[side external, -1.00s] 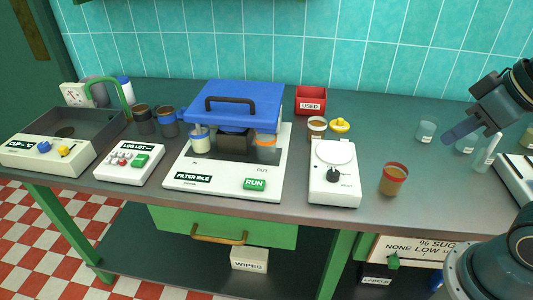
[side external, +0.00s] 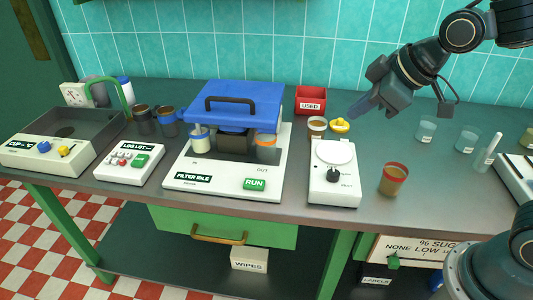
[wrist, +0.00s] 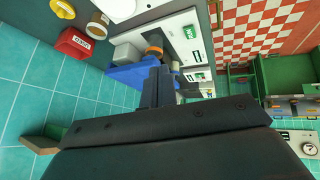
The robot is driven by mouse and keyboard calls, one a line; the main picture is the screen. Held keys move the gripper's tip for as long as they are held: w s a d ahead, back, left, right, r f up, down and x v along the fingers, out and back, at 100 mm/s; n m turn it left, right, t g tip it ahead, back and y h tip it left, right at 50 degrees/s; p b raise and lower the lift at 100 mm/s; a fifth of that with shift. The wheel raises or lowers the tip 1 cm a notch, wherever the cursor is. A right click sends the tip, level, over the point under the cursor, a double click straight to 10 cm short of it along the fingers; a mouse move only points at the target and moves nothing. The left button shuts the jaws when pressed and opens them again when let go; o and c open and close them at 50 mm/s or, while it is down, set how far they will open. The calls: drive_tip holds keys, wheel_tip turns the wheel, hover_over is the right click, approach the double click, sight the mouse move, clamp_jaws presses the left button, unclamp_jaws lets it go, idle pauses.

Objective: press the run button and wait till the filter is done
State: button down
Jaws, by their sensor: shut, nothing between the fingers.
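The filter machine (side external: 215,187) stands mid-bench with its blue lid (side external: 235,105) over a dark block. Its display reads FILTER IDLE. A jar with a blue rim (side external: 200,141) sits under the lid at left and an orange-ringed jar (side external: 266,145) at right. My gripper (side external: 360,107) is shut and empty, in the air to the right of the machine and apart from the button. In the wrist view its fingers (wrist: 158,88) overlap the machine.
A white dial device (side external: 334,185) and a brown jar (side external: 394,180) stand right of the machine. A red USED bin (side external: 311,101) and a yellow-topped item (side external: 340,125) are behind. A LOG LOT box (side external: 129,163) is at left. Clear beakers (side external: 426,132) stand at right.

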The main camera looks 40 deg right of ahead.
drive_tip(key=w+a+f+n+y, duration=0.1)
drive_tip(key=w+a+f+n, duration=0.4)
drive_tip(key=w, duration=0.4)
drive_tip(key=n+t+y, duration=0.1)
drive_tip(key=n+y, duration=0.1)
drive_tip(key=n, duration=0.1)
hover_over(259, 184)
wheel_tip(259, 184, down, 6)
drive_tip(key=shift+f, duration=0.15)
drive_tip(key=shift+f, duration=0.1)
drive_tip(key=shift+f, duration=4.3)
drive_tip(key=shift+f, duration=0.9)
drive_tip(key=shift+r, duration=0.9)
